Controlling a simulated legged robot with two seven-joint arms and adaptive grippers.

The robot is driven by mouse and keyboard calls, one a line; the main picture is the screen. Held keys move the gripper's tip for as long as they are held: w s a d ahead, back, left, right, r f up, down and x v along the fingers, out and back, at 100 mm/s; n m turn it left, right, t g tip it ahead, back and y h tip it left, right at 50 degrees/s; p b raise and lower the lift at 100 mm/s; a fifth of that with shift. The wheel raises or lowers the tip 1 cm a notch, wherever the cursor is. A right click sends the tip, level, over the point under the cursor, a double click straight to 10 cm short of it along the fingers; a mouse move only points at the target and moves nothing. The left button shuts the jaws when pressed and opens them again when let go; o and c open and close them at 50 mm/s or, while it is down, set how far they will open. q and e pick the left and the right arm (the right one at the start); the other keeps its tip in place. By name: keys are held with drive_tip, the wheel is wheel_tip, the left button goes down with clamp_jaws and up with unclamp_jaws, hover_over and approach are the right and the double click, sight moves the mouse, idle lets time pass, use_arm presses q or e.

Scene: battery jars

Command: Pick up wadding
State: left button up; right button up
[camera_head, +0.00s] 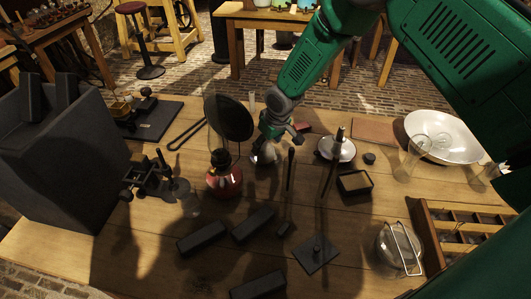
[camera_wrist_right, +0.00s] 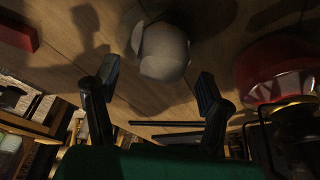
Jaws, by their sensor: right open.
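The wadding, a pale rounded lump (camera_wrist_right: 163,52), lies on the wooden table in the right wrist view. In the head view it shows as a small grey-white patch (camera_head: 262,156), partly hidden by my right gripper. My right gripper (camera_head: 277,136) comes down over it from above. In the wrist view its two dark fingers (camera_wrist_right: 157,82) are spread apart, with the wadding just beyond and between their tips. I see no finger clearly touching it. My left gripper is not in view.
A red burner (camera_head: 223,178) stands close left of the wadding. A round dark pan (camera_head: 229,117) is behind it. Dark blocks (camera_head: 203,237) lie in front. A glass jar (camera_head: 398,248) stands at right.

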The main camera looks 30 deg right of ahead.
sight(266, 146)
drive_tip(key=x, duration=0.3)
drive_tip(key=shift+w+a+f, duration=0.1)
drive_tip(key=shift+a+f, duration=0.15)
drive_tip(key=shift+f, duration=0.1)
drive_tip(key=shift+w+d+f, duration=0.1)
drive_tip(key=shift+w+f, duration=0.05)
drive_tip(key=shift+f, duration=0.25)
drive_tip(key=shift+d, duration=0.15)
drive_tip(key=c, duration=1)
drive_tip(key=shift+r, duration=0.1)
wheel_tip(266, 146, up, 10)
drive_tip(key=shift+f, duration=0.1)
drive_tip(key=shift+c, duration=0.6)
